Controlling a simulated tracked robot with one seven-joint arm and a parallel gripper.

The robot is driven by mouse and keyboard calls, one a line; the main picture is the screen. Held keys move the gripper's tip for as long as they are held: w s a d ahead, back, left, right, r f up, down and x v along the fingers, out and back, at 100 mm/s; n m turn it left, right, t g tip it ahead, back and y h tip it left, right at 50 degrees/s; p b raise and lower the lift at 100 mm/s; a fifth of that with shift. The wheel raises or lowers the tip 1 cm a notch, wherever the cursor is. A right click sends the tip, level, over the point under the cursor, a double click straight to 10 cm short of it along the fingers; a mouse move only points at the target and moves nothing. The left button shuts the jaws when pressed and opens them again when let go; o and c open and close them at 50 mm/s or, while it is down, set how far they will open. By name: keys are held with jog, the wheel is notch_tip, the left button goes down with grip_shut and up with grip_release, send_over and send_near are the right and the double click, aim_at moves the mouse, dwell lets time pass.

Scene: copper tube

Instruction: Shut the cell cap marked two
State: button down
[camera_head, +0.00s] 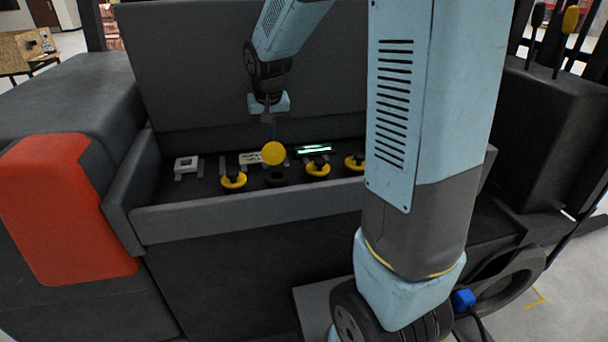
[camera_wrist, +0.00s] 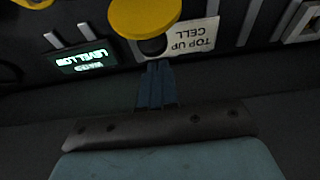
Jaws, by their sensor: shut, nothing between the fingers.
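One yellow cell cap (camera_head: 273,153) stands raised on edge above its dark open cell mouth (camera_head: 276,179). The other yellow caps in the row, such as the left one (camera_head: 233,180) and the one to the right (camera_head: 318,168), lie down on their cells. No number is legible on any cap. My gripper (camera_head: 268,133) is shut and empty, just behind and above the raised cap. In the wrist view the fingertips (camera_wrist: 156,66) are close to the raised cap (camera_wrist: 145,14); I cannot tell whether they touch it.
A lit display (camera_head: 314,150) and a white label (camera_head: 250,158), reading "TOP UP CELL" in the wrist view (camera_wrist: 190,40), lie behind the caps. The bay's front wall (camera_head: 250,213) and the upright cover (camera_head: 180,70) bound the space. A white square fitting (camera_head: 187,164) sits at left.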

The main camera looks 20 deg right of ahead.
aim_at(275, 155)
jog(key=shift+f, duration=1.15)
jog(key=shift+s, duration=0.2)
jog(key=shift+s+a, duration=0.25)
jog(key=shift+s, duration=1.15)
jog(key=shift+s+a, duration=0.3)
jog(key=shift+s, duration=1.1)
jog(key=shift+s+a, duration=0.25)
jog(key=shift+s, duration=1.25)
